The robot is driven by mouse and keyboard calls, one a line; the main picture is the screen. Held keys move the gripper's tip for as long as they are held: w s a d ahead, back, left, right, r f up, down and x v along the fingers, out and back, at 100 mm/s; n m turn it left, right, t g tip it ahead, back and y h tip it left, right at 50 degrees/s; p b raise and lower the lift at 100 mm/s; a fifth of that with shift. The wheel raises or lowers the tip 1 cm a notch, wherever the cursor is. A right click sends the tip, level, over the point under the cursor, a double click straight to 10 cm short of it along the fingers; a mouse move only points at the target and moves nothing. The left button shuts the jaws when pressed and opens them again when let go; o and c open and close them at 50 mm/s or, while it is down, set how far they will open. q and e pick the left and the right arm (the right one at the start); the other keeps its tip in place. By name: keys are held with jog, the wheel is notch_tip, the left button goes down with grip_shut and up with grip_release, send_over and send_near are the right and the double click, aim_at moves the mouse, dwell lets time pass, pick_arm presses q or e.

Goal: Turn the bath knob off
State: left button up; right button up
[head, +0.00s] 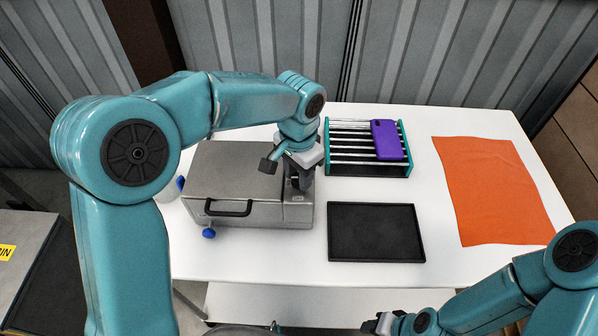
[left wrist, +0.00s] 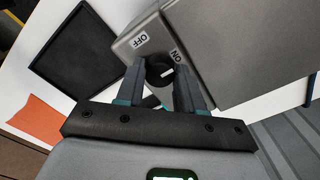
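The bath is a grey metal box (head: 235,182) with a closed lid and black handle on the left of the white table. Its round black knob (left wrist: 160,71) shows in the left wrist view, with a white mark lying toward the ON label (left wrist: 177,56); the OFF label (left wrist: 141,41) is to the left. My left gripper (head: 298,180) is over the bath's right-hand panel and hides the knob in the head view. In the left wrist view its fingers (left wrist: 160,80) stand apart on either side of the knob; firm contact is not clear. My right gripper (head: 380,323) is at the bottom edge.
A black tray (head: 376,232) lies right of the bath. Behind it stands a teal-ended rack (head: 367,168) holding a purple item (head: 386,140). An orange cloth (head: 492,190) lies at the right. A blue knob (head: 209,233) sticks out at the bath's front.

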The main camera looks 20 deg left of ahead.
pick_arm(q)
jog(key=shift+f, duration=0.1)
jog(key=shift+c, duration=0.8)
jog(key=shift+n, duration=0.4)
jog(key=n+b, duration=0.1)
jog(key=n, duration=0.1)
jog(key=shift+d+n, duration=0.1)
jog(key=shift+n, duration=0.3)
jog(key=n+b, duration=0.1)
jog(key=n, duration=0.3)
jog(key=shift+n+b, duration=0.3)
jog(key=n+b, duration=0.1)
jog(key=n, duration=0.3)
jog(key=shift+w, duration=0.1)
jog(key=shift+n+b, duration=0.35)
jog(key=shift+n, duration=2.15)
